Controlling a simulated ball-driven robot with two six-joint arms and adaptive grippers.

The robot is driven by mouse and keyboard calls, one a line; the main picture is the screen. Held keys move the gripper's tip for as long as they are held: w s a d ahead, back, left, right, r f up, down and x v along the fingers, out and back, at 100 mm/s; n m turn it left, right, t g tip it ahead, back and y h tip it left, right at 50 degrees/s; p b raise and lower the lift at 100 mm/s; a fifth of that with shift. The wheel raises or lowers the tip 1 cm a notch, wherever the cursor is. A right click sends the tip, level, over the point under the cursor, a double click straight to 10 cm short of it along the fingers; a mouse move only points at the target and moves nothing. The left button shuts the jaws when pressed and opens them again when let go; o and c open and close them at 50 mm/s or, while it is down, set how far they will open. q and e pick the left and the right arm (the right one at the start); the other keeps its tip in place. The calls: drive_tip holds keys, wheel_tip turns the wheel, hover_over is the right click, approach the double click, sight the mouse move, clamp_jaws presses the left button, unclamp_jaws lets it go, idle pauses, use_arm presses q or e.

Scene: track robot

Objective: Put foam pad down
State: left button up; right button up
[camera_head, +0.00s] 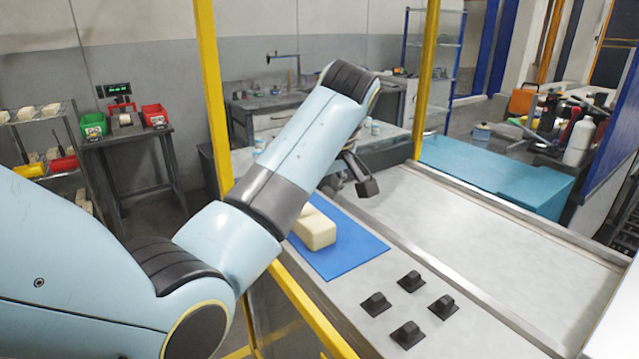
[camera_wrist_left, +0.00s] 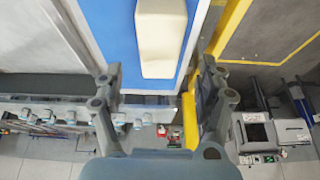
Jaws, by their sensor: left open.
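The foam pad (camera_head: 318,231) is a cream block lying on a blue mat (camera_head: 352,255) on the grey bench. My left arm hides part of the pad and mat in the head view. The pad also shows in the left wrist view (camera_wrist_left: 161,38), at the top, over the blue mat (camera_wrist_left: 118,45). My left gripper (camera_head: 358,180) is above the mat's far side, partly hidden by its own arm. In the left wrist view its fingers (camera_wrist_left: 160,88) are spread wide, empty, with the pad's near end ahead between them and apart from both. My right gripper is not in view.
Several black fixtures (camera_head: 408,307) stand on the bench in front of the mat. A metal-railed track (camera_head: 480,235) runs to the right. Yellow posts (camera_head: 212,95) and a yellow rail frame the bench. A side table (camera_head: 130,140) with red and green bins stands at the left.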

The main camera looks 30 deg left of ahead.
use_arm(q)
drive_tip(key=v, duration=0.5)
idle(0.5)
